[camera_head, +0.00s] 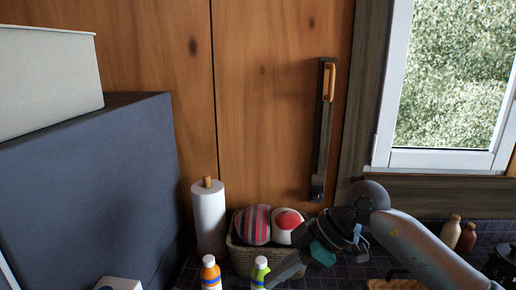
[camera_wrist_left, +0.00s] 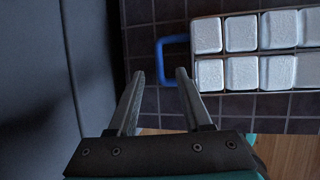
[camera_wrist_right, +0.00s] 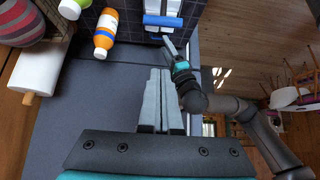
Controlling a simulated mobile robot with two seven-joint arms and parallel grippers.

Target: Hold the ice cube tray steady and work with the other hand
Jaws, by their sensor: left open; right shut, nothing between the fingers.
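The ice cube tray (camera_wrist_left: 253,56), filled with pale frosty cubes, lies on dark tiles in the left wrist view. Its blue handle (camera_wrist_left: 160,50) points toward my left gripper (camera_wrist_left: 161,73). That gripper is open and empty; the handle's near end shows between its fingertips, and I cannot tell whether they touch. The right wrist view shows the handle (camera_wrist_right: 165,20) at the top, with my left gripper just below it. My right gripper (camera_wrist_right: 161,75) is shut and empty, apart from the tray. The head view shows my right gripper (camera_head: 287,270) low in the middle; the tray is not visible there.
A paper towel roll (camera_head: 209,220), a basket (camera_head: 243,258) with striped and red-spotted items, and two capped bottles, orange (camera_head: 210,272) and green-topped (camera_head: 259,272), stand near my right gripper. A dark box-like block (camera_head: 90,190) fills the left. Bottles (camera_head: 451,230) stand below the window.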

